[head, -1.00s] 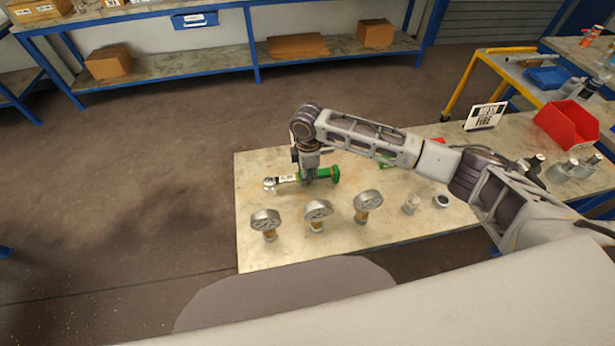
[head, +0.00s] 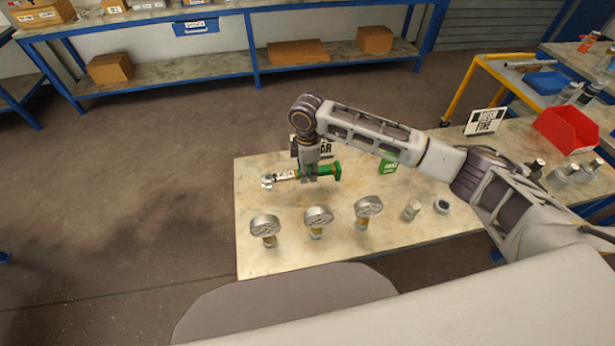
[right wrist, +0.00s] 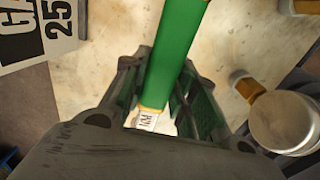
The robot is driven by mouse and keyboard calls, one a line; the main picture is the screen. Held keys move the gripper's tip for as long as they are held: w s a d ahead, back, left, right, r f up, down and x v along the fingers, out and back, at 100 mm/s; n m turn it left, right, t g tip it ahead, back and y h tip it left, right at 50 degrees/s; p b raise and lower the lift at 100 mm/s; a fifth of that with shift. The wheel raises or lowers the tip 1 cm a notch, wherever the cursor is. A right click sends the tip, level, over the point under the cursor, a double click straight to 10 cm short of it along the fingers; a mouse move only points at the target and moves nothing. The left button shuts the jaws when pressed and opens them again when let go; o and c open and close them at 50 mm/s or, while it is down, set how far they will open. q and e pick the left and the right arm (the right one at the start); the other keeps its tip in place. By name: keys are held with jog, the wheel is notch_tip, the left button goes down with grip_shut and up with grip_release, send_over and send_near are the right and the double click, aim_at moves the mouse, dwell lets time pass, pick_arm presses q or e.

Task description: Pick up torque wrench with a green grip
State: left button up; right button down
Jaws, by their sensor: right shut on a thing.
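The torque wrench with a green grip (head: 328,170) is over the left part of the table, its silver head (head: 268,180) pointing left. My right gripper (head: 309,178) comes down from above and is shut on the wrench near its middle. The wrench looks raised a little above the table, though the gap is hard to judge. My left gripper is not in view.
Three round gauges (head: 265,225) (head: 318,215) (head: 368,207) stand in front of the wrench on the table (head: 270,262). Small metal fittings (head: 411,210) and a green object (head: 389,165) are to the right. A printed sign stands behind my gripper. A red bin (head: 566,130) is farther right.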

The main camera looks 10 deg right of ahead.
jog(key=shift+r, duration=2.95)
